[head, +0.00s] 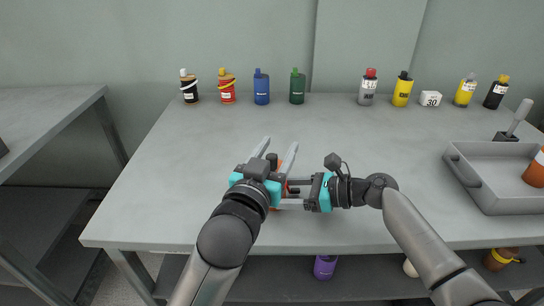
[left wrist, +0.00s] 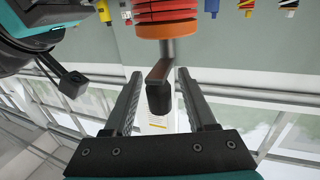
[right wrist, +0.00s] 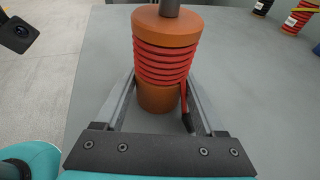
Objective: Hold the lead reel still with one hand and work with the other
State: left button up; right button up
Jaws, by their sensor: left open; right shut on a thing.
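The lead reel (right wrist: 165,60) is an orange-brown spool wound with red lead. It stands upright on the grey table and is mostly hidden by my grippers in the head view. My right gripper (right wrist: 160,95) is shut on the spool's lower body. A red lead end with a black tip (right wrist: 188,122) hangs beside the right finger. In the left wrist view a metal crank arm (left wrist: 160,65) with a black knob (left wrist: 158,100) extends from the reel. My left gripper (left wrist: 158,85) is open, its fingers on either side of the knob with gaps showing.
Several bottles, among them a blue one (head: 261,88) and a green one (head: 297,88), line the table's back edge with a white "30" block (head: 431,99). A grey tray (head: 470,178) holding an orange item stands at right. The table's left part is clear.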

pick_arm(q)
jog(key=v, duration=1.2)
pick_arm(e)
jog(key=o, duration=1)
jog(key=shift+c, duration=0.2)
